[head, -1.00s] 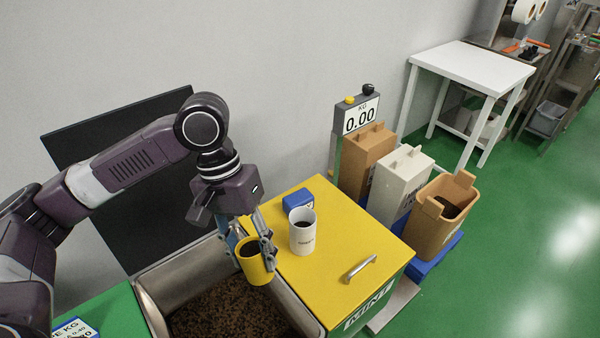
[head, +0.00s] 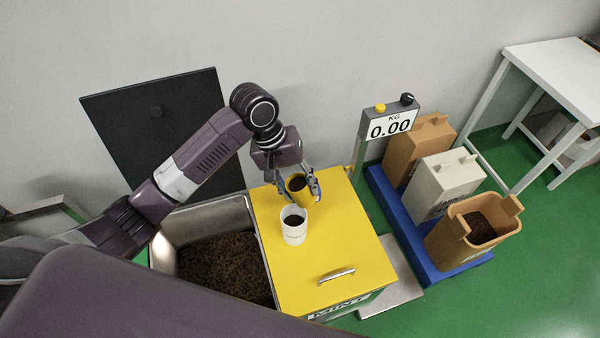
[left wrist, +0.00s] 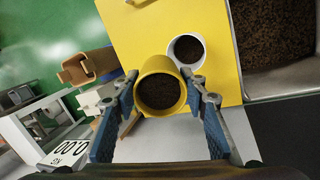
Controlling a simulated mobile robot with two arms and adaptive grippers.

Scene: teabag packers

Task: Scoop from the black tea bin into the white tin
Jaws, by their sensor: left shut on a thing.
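My left gripper (head: 290,190) is shut on a yellow cup (head: 299,197) with dark tea inside. The cup also shows in the left wrist view (left wrist: 159,106), clasped between the two fingers. It is upright over the yellow lid, just behind the white tin; I cannot tell whether it touches the lid. The white tin (head: 293,233) stands upright on the lid and has dark tea in it; it also shows in the left wrist view (left wrist: 172,53). The open tea bin (head: 160,258), full of dark brown tea (head: 225,268), is left of the lid. My right gripper is out of view.
The yellow lid (head: 340,240) labelled MINT has a metal handle (head: 337,275). A scale display (head: 390,126) reads 0.00. Brown and white cartons and an open tan bin (head: 445,245) stand on a blue base (head: 415,258) at right. A dark panel rises behind the tea bin.

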